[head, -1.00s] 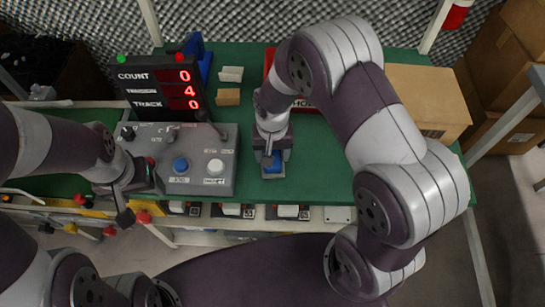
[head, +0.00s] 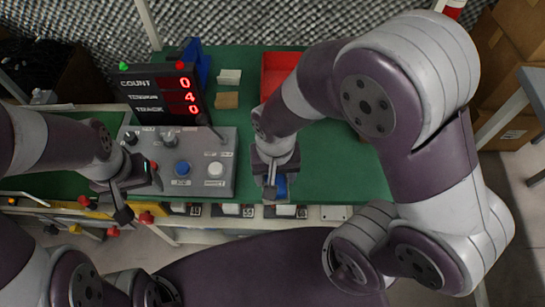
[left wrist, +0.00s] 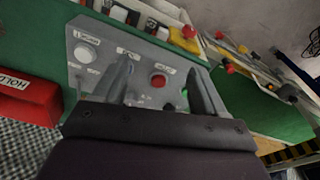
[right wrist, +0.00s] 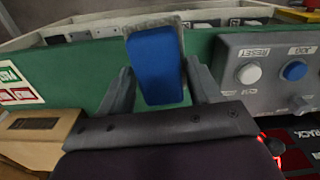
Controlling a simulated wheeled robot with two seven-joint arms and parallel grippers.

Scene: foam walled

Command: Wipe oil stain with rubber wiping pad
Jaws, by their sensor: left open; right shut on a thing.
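A blue rubber wiping pad (right wrist: 157,65) with a grey edge is between the fingers of my right gripper (right wrist: 160,92). In the head view the pad (head: 281,187) shows beside my right gripper (head: 272,182), low over the front part of the green table (head: 335,165). Whether the pad touches the table is hard to tell. My left gripper (head: 140,180) is open and empty by the left end of the grey control panel; its spread fingers (left wrist: 160,90) show in the left wrist view. I cannot make out an oil stain in any view.
The grey control panel (head: 215,145) with buttons and a counter display (head: 160,95) stand left of my right gripper. A red bin (head: 278,70) is at the back. Cardboard boxes (head: 520,50) stand at far right. Small drawers line the front edge.

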